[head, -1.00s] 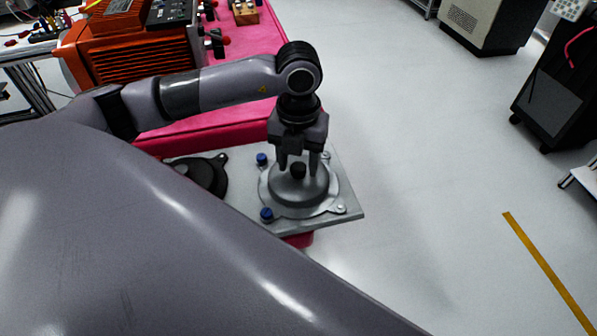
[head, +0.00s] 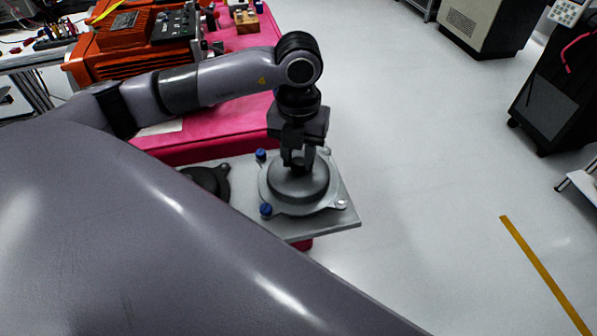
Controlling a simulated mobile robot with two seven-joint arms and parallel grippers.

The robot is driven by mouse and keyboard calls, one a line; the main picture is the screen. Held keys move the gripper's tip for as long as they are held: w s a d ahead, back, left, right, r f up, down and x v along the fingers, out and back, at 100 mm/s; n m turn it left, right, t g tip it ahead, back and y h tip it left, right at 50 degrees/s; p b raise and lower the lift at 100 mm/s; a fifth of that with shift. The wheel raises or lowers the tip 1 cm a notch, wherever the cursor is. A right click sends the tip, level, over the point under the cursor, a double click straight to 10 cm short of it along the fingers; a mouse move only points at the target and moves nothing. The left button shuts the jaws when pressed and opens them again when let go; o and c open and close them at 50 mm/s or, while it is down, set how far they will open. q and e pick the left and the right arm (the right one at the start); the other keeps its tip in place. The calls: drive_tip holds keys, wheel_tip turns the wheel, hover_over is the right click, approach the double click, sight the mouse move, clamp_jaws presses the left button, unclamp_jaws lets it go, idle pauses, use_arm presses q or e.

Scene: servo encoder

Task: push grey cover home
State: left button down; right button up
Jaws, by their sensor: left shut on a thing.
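The grey cover (head: 297,191) is a round, stepped disc with ears at its rim. It lies over the right part of a flat metal plate (head: 330,220). My left gripper (head: 298,164) points straight down at the cover's centre, shut on its dark top knob, which the fingers mostly hide. Two blue knobs, a rear one (head: 261,155) and a front one (head: 266,210), stand at the cover's left edge. I cannot tell whether the cover is fully seated. My right gripper is out of view.
A dark round part (head: 210,181) sits on the plate's left, partly hidden by my large grey link. A pink bench (head: 225,122) carries an orange machine (head: 125,58) behind. Open floor (head: 430,180) lies to the right.

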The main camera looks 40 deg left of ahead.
use_arm(q)
wheel_tip(320, 180, up, 3)
drive_tip(key=shift+f+p, duration=0.2)
drive_tip(key=shift+p, duration=0.45)
drive_tip(key=shift+f, duration=0.1)
